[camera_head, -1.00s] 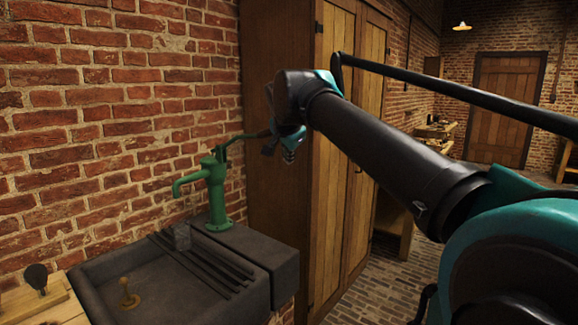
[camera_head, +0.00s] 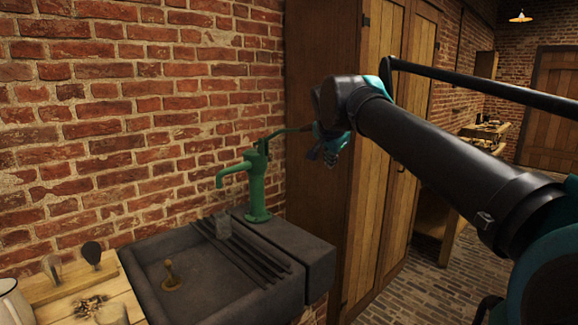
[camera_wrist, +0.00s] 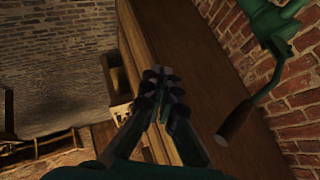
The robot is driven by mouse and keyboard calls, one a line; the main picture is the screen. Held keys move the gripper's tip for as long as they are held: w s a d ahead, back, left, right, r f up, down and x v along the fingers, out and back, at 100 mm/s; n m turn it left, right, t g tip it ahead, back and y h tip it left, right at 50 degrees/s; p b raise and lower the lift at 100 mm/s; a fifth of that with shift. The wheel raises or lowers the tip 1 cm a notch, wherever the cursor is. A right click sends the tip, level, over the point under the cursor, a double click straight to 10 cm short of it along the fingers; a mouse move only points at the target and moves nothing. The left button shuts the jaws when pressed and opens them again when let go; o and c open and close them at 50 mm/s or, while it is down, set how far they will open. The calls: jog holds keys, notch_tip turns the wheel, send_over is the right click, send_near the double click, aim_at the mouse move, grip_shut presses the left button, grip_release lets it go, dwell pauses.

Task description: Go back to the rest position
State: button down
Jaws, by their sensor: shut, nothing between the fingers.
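My gripper (camera_head: 330,158) is in front of the side of the tall wooden cupboard, right of the green hand pump. In the wrist view my gripper (camera_wrist: 166,85) has its fingers together with nothing between them. The green pump (camera_head: 257,185) stands on the dark ledge behind the sink, and its handle reaches up towards my gripper. In the wrist view the pump handle's wooden grip (camera_wrist: 236,120) is to the right of the fingers, apart from them. In the head view the handle's end is close to my gripper, and I cannot tell the gap there.
The dark stone sink (camera_head: 150,250) holds a brass plug-like piece (camera_head: 171,277). A wooden bench (camera_head: 50,292) with tools and a pale mug is at left. The cupboard (camera_head: 375,150) stands at right, with open brick floor beyond.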

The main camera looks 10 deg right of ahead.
notch_tip(320, 180, down, 14)
jog(key=s+n+g, duration=0.1)
jog(key=n, duration=0.3)
jog(key=s+a+f+n+g+y, duration=0.1)
jog(key=s+f+n, duration=0.1)
jog(key=s+f, duration=0.3)
jog(key=s+a+f+n+g+y, duration=0.1)
jog(key=s+f+n, duration=0.2)
jog(key=f, duration=0.9)
jog(key=s+a+f+n+g, duration=0.1)
jog(key=s+a+f+n, duration=0.1)
jog(key=s+f, duration=0.6)
jog(key=shift+s+f+n+y, duration=0.15)
jog(key=shift+f+n+y, duration=0.25)
jog(key=shift+n, duration=0.2)
